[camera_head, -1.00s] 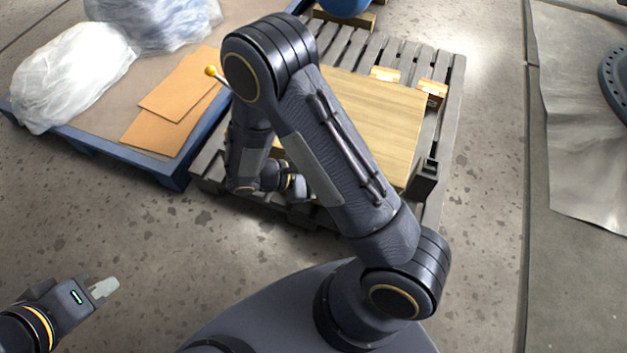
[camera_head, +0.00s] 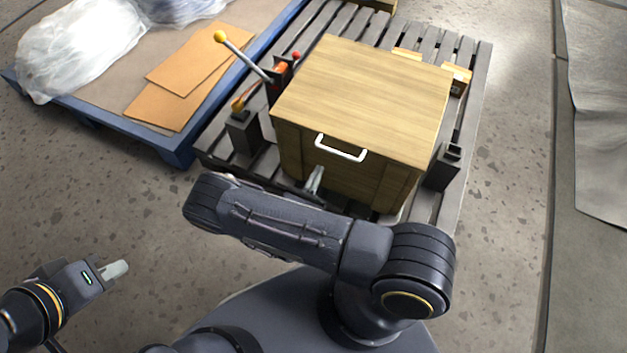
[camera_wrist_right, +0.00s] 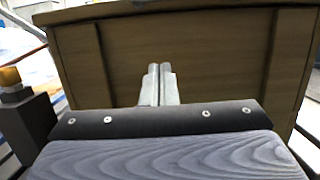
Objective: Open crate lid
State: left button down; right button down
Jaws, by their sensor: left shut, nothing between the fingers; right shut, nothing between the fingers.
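The wooden crate (camera_head: 345,178) stands upright on a dark pallet, and its lid (camera_head: 365,92) lies closed on top. A white handle (camera_head: 341,148) is fixed at the lid's front edge. My right gripper (camera_head: 316,176) is shut and empty in front of the crate's front wall, below the handle; my arm hides the rest of it. In the right wrist view its fingers (camera_wrist_right: 159,82) are together before the wooden front wall (camera_wrist_right: 190,60). I cannot tell whether they touch it. My left gripper (camera_head: 116,270) is shut and empty, low at the left over bare floor.
The slatted pallet (camera_head: 470,120) carries black posts (camera_head: 444,166) beside the crate. A lever with a yellow knob (camera_head: 220,36) stands at its left. A blue-edged platform (camera_head: 180,150) with cardboard and plastic-wrapped bundles is further left.

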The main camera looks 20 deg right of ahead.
aim_at(330, 141)
jog(key=w+d+r, duration=0.1)
jog(key=d+r, duration=0.1)
jog(key=w+d+r+b, duration=0.1)
jog(key=w+d+r, duration=0.1)
jog(key=shift+w+d, duration=0.1)
jog(key=shift+w, duration=0.15)
jog(key=shift+r, duration=0.7)
